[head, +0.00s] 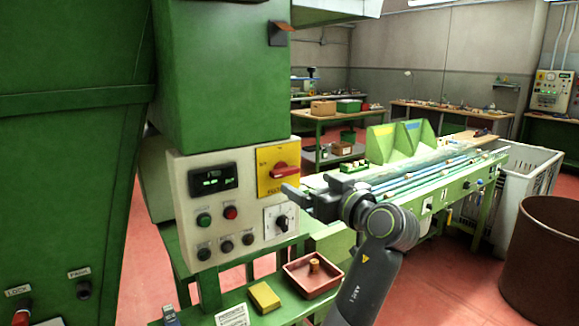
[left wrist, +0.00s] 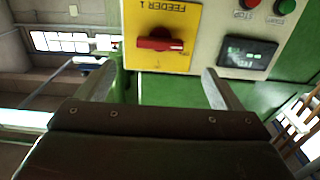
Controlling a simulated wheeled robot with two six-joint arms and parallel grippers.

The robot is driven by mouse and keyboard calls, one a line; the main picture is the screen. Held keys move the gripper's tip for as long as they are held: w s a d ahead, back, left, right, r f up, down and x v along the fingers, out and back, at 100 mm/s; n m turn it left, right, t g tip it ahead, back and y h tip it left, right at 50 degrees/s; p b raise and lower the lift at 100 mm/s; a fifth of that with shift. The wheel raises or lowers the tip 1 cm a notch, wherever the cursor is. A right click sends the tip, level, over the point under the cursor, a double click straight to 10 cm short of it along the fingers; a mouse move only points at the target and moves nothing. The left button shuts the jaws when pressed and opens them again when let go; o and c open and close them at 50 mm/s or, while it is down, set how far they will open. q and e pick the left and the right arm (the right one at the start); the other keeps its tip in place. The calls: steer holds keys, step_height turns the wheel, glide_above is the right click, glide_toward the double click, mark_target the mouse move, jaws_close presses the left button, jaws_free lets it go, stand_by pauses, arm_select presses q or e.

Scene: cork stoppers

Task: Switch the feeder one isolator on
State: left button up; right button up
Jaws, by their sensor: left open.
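The feeder one isolator is a yellow plate (head: 267,186) with a red rotary handle (head: 280,170) on the cream control panel. In the left wrist view the plate (left wrist: 150,17) reads FEEDER 1 upside down, and its red handle (left wrist: 160,44) lies crosswise. My left gripper (head: 288,190) is in front of the panel's right edge, close to the handle. In the left wrist view the left gripper (left wrist: 158,72) has its fingers wide apart with nothing between them; the handle appears just beyond the tips. I cannot see contact. My right gripper is not in view.
The cream panel (head: 184,180) also carries a digital display (head: 212,180), green (head: 204,220) and red (head: 231,213) buttons, and a black rotary switch (head: 282,223). Below are a red tray (head: 298,287) and a yellow block (head: 264,297). A conveyor bench (head: 440,190) stands at right.

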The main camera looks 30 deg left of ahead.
mark_target(288, 172)
arm_select(q)
steer(key=p+x, duration=0.2)
steer(key=x, duration=0.5)
steer(key=shift+a+r, duration=0.1)
steer(key=shift+p+x, duration=0.35)
steer(key=shift+x, duration=0.4)
steer(key=shift+w, duration=0.1)
steer(key=c, duration=1)
